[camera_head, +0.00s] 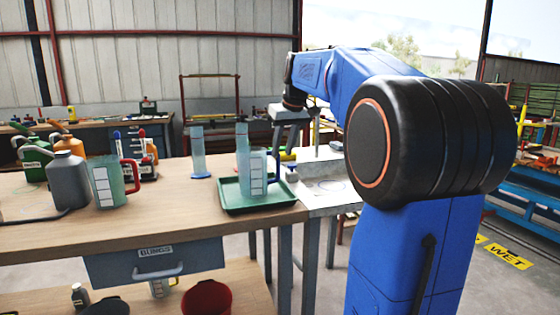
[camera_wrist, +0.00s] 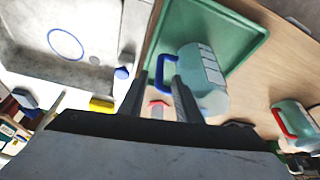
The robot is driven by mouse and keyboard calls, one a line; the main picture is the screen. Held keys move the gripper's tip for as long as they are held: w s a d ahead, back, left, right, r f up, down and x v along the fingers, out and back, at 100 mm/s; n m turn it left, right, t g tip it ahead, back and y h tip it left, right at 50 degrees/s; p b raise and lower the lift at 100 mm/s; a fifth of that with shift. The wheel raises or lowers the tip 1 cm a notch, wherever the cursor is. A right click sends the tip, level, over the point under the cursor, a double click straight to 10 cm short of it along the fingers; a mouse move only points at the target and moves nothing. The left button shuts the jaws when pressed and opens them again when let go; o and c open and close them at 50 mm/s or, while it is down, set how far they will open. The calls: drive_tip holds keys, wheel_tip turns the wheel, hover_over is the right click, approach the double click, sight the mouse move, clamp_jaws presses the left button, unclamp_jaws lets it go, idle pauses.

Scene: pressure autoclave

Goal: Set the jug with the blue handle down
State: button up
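The jug with the blue handle (camera_head: 252,174) is translucent with a white label strip. It stands upright and appears to rest in the green tray (camera_head: 228,208) on the bench. In the wrist view the jug (camera_wrist: 206,82) appears on its side because of the camera angle, with its blue handle (camera_wrist: 162,73) at the fingertips. My gripper (camera_wrist: 160,76) has its two fingers apart, with a gap between them at the handle. They do not look closed on it. In the head view my gripper (camera_head: 283,135) points down just above and behind the jug's handle.
A jug with a red handle (camera_head: 108,187) and a grey bottle (camera_head: 69,181) stand to the left. A measuring cylinder (camera_head: 198,153) stands behind the tray. The bench between the red-handled jug and the tray is clear. A metal worktop (camera_head: 325,193) adjoins on the right.

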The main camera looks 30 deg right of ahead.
drive_tip(key=shift+v, duration=2.1)
drive_tip(key=s+a+f, duration=1.8)
drive_tip(key=s, duration=0.3)
drive_tip(key=s+a+f+n, duration=0.1)
drive_tip(key=s+a+f, duration=0.2)
drive_tip(key=s+f, duration=0.6)
wheel_tip(320, 180, down, 3)
drive_tip(key=shift+s+f, duration=0.1)
drive_tip(key=shift+s, duration=0.15)
drive_tip(key=shift+a, duration=0.15)
